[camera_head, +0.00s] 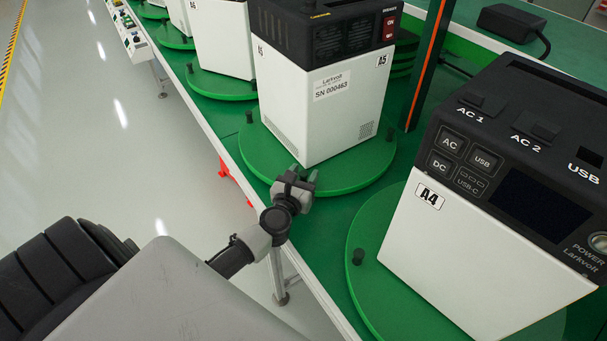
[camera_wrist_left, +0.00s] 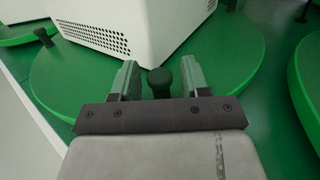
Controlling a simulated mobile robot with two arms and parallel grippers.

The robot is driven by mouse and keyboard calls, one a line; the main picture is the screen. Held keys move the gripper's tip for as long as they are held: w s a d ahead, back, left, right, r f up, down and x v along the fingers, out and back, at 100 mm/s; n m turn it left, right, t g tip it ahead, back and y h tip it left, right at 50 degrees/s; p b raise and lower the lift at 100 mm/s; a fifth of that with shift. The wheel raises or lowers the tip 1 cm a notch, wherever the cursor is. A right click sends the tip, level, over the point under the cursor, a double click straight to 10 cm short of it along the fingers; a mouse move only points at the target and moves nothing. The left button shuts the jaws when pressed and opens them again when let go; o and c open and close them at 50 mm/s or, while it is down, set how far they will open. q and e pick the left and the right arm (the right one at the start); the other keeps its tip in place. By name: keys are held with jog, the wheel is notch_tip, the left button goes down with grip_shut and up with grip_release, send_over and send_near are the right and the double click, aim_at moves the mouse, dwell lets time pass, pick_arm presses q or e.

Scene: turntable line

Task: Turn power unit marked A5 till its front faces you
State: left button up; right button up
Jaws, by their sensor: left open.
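The power unit marked A5 (camera_head: 335,115) is a white box with a black top, standing on a round green turntable (camera_head: 345,180). No screen or button panel shows on these sides. Its white lower corner (camera_wrist_left: 150,30) is in the left wrist view. My left gripper (camera_head: 293,182) is at the turntable's near edge, open, with its fingers on either side of a black knob (camera_wrist_left: 159,82). A gap shows beside the knob. My right gripper is not in view.
Unit A4 (camera_head: 440,255) stands on its own turntable at right, its panel visible. Unit A6 (camera_head: 222,40) and others stand farther left. Other knobs (camera_head: 249,117) rise from the A5 turntable. A dark post with an orange stripe (camera_head: 425,65) stands behind A5.

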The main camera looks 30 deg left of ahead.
aim_at(337, 184)
pick_arm(q)
jog(key=shift+c, duration=0.3)
grip_shut()
jog(key=shift+w+d+n+y, duration=0.2)
jog(key=shift+d+n+y, duration=0.2)
jog(key=shift+d, duration=0.2)
jog(key=w+d+y, duration=0.1)
jog(key=w+d+n+g+y+b, duration=0.1)
jog(key=d, duration=0.1)
jog(key=w+d+n+y, duration=0.1)
jog(key=w+d, duration=0.1)
jog(key=shift+d+f, duration=0.1)
jog(key=shift+d, duration=0.15)
jog(key=shift+w+d+b, duration=0.15)
jog(key=shift+d+b, duration=0.1)
jog(key=shift+b, duration=0.05)
jog(key=shift+o, duration=0.3)
grip_release()
jog(key=shift+a, duration=0.1)
